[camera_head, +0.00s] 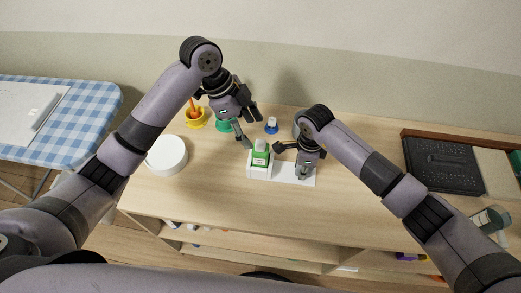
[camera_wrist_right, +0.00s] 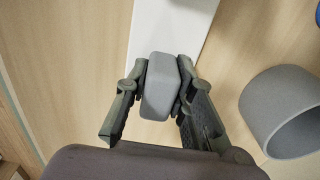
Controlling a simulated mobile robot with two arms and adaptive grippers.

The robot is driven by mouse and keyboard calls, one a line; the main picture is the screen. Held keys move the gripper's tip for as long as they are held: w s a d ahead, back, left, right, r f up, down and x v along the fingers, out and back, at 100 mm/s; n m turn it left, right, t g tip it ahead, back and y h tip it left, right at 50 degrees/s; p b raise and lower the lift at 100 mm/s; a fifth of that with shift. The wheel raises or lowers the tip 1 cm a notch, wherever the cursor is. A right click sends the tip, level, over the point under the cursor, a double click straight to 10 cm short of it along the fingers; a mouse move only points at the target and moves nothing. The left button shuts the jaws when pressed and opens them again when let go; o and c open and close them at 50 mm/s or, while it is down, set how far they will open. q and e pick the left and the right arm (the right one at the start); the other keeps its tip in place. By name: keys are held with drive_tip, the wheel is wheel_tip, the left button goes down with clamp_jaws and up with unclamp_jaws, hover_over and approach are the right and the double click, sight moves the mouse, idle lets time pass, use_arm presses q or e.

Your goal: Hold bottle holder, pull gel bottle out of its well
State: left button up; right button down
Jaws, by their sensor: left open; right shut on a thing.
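The white bottle holder (camera_head: 281,179) lies on the wooden counter, with a raised well at its left end. The gel bottle (camera_head: 260,154), green with a white label, stands upright in that well. My left gripper (camera_head: 250,128) is open and empty, above and slightly left of the bottle, apart from it. My right gripper (camera_head: 302,167) is at the holder's right part. In the right wrist view it is shut on a grey block (camera_wrist_right: 162,86) that stands on the white holder (camera_wrist_right: 175,25). The bottle's lower part is hidden in the well.
Behind stand a blue-and-white item (camera_head: 271,126), a green item (camera_head: 223,125) and a yellow cup (camera_head: 196,119). A white round container (camera_head: 166,155) is at left. A grey cylinder (camera_wrist_right: 292,110) stands beside the right gripper. A dark tray (camera_head: 442,164) lies right. The front counter is clear.

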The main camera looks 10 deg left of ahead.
sight(265, 151)
use_arm(q)
drive_tip(key=x, duration=1.1)
drive_tip(key=shift+c, duration=0.2)
clamp_jaws()
drive_tip(key=shift+w+d, duration=0.1)
idle(0.4)
drive_tip(key=shift+r, duration=0.15)
drive_tip(key=shift+r, duration=5.1)
